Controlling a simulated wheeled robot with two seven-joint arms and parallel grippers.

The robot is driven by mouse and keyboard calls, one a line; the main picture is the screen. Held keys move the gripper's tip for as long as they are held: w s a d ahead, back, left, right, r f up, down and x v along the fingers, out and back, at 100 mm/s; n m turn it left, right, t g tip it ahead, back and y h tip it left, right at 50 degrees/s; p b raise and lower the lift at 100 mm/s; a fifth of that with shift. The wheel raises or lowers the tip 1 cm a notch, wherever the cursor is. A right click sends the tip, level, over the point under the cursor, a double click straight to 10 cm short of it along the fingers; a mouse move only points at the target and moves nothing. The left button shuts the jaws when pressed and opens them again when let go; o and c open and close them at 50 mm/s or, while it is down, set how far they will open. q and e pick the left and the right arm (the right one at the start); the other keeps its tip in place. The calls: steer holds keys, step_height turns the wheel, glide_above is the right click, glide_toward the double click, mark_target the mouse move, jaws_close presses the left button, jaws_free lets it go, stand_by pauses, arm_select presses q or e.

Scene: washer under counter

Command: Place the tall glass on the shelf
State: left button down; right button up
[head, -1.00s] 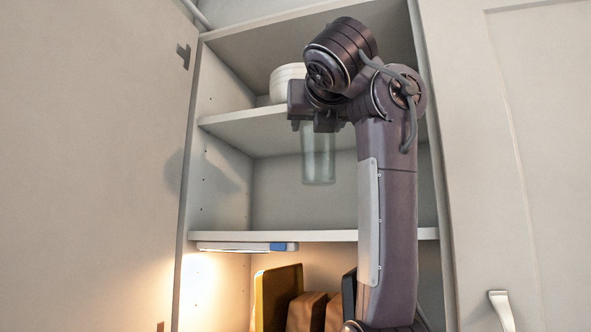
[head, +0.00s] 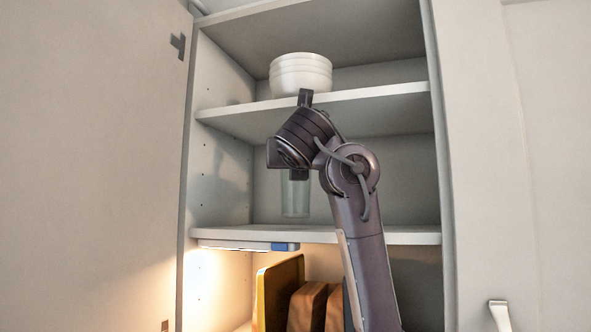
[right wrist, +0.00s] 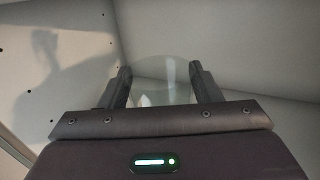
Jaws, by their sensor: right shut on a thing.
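The tall glass (head: 296,198) is clear and upright in the head view, hanging below my right gripper (head: 293,174). The gripper is shut on the upper part of the glass, which my wrist partly hides. In the right wrist view the glass (right wrist: 165,78) shows faintly between the two fingers of the gripper (right wrist: 163,82). The glass is in front of or inside the middle compartment, just above the level of the lower shelf (head: 370,235). I cannot tell whether its base touches that shelf. My left gripper is not in view.
A stack of white bowls (head: 300,74) stands on the upper shelf (head: 390,92), above my wrist. An open cabinet door (head: 90,160) is at the left. Brown boards or boxes (head: 306,305) stand below the lower shelf. The lower shelf looks clear right of the glass.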

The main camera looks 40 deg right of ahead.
steer(key=shift+f, duration=0.55)
steer(key=shift+w+d+f+p, duration=0.1)
steer(key=shift+w+f+p, duration=0.05)
steer(key=shift+p, duration=0.25)
steer(key=shift+w+f, duration=0.1)
steer(key=shift+f, duration=0.05)
steer(key=shift+d, duration=0.1)
steer(key=shift+f, duration=0.3)
steer(key=o, duration=1.4)
